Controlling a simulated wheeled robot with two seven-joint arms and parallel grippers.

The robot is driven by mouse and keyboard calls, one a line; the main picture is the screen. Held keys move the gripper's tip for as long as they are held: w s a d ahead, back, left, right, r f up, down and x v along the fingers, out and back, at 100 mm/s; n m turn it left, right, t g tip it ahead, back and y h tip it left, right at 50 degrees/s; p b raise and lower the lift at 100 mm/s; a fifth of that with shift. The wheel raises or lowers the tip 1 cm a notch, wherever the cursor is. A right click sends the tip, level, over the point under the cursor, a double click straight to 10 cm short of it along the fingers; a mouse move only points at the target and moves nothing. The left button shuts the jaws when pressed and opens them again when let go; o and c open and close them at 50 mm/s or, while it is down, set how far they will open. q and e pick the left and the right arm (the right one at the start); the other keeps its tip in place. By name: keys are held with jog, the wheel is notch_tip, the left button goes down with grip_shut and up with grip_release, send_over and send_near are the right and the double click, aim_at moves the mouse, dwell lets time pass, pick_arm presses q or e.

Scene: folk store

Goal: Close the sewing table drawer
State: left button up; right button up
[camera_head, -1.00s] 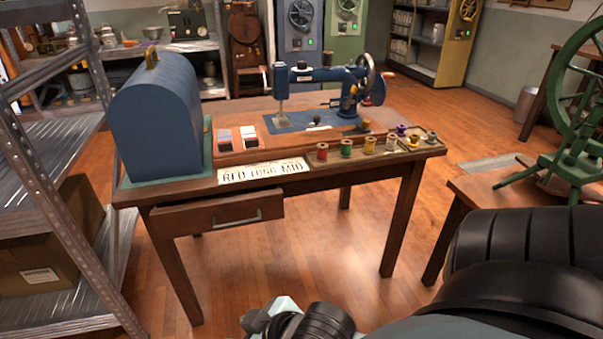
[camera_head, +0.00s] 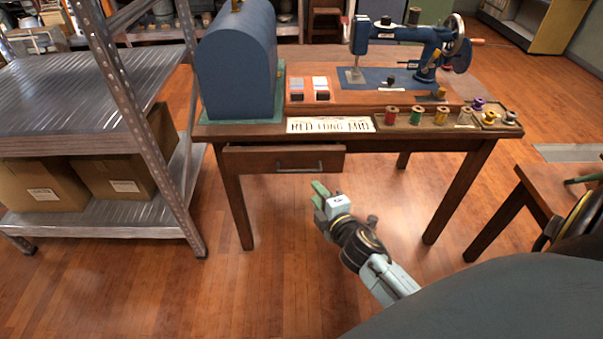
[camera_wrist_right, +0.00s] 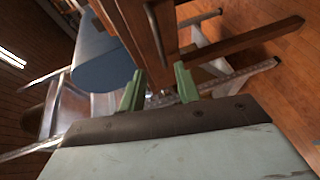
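The sewing table (camera_head: 440,133) is wooden, with a blue sewing machine (camera_head: 420,45) on top. Its drawer (camera_head: 250,161) is at the left under the tabletop, and its front stands forward of the table edge, so it is partly open. A metal bar handle (camera_head: 300,169) is on the drawer front. My right gripper (camera_head: 322,190) is just below and in front of the handle's right end, apparently apart from it. In the right wrist view, its green fingers (camera_wrist_right: 160,78) are spread with nothing visible between them; the drawer's wood and handle (camera_wrist_right: 154,25) lie beyond. My left gripper is out of view.
A metal shelf (camera_head: 120,215) with cardboard boxes stands left of the table. A blue machine cover (camera_head: 238,65) and several thread spools (camera_head: 416,117) are on the tabletop. A wooden stand (camera_head: 520,205) is at right. Floor in front of the drawer is clear.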

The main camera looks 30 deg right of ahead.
aim_at(300, 172)
jog(key=b+x, duration=0.2)
jog(key=x, duration=0.7)
jog(key=shift+w+f, duration=0.1)
jog(key=shift+w, duration=0.15)
pick_arm(q)
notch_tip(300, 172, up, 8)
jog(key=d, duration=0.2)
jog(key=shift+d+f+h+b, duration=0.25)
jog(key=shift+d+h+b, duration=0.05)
jog(key=shift+b, duration=0.1)
pick_arm(e)
jog(key=shift+w+d, duration=0.1)
jog(key=shift+w, duration=0.5)
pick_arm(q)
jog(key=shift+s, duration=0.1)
pick_arm(e)
grip_shut()
